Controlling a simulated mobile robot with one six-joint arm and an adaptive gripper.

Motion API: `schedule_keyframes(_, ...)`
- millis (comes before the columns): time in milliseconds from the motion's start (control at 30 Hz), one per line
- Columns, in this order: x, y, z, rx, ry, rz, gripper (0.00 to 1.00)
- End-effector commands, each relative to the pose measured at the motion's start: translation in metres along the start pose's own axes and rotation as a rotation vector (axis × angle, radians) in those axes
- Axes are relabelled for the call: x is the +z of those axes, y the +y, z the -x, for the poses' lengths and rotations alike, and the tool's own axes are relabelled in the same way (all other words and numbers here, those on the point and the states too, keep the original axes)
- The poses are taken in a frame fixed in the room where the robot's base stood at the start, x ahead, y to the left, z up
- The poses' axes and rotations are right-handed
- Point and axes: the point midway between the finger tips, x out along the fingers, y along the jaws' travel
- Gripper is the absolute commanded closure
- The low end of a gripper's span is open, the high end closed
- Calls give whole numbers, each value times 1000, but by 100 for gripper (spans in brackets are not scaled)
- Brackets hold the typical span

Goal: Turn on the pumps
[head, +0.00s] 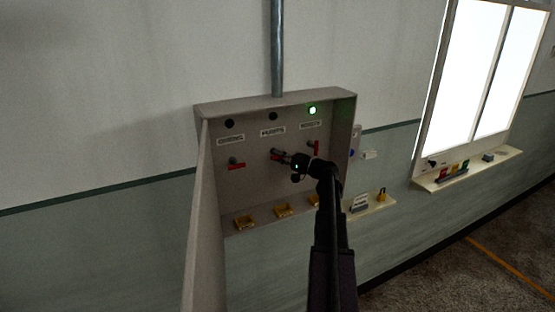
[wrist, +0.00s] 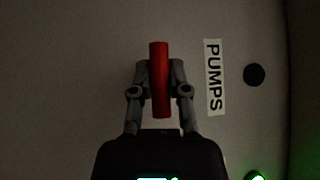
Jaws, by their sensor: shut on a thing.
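The PUMPS lever is a red handle (wrist: 159,80) in the middle of an open grey wall box. In the wrist view my gripper (wrist: 160,75) is shut on it, one finger on each side. The lever lies sideways, at a right angle to upright, judged against its label. The PUMPS label (wrist: 213,77) is beside it, with a dark lamp (wrist: 254,75) beyond. In the head view my gripper (head: 284,157) covers much of the lever; the PUMPS label (head: 272,131) and unlit lamp (head: 273,116) show above it.
The left red lever (head: 236,164) lies sideways under a dark lamp (head: 229,123). The right red lever (head: 316,147) stands upright under a lit green lamp (head: 312,110). Yellow items (head: 283,211) sit along the box bottom. The box door (head: 200,225) hangs open at left.

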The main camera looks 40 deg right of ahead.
Motion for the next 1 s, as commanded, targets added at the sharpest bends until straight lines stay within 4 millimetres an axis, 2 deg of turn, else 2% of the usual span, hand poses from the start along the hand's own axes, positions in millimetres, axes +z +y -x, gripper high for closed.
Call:
schedule_keyframes(367,-1,6,2,-138,43,-136,100)
schedule_keyframes(1000,0,5,2,-550,162,-549,100)
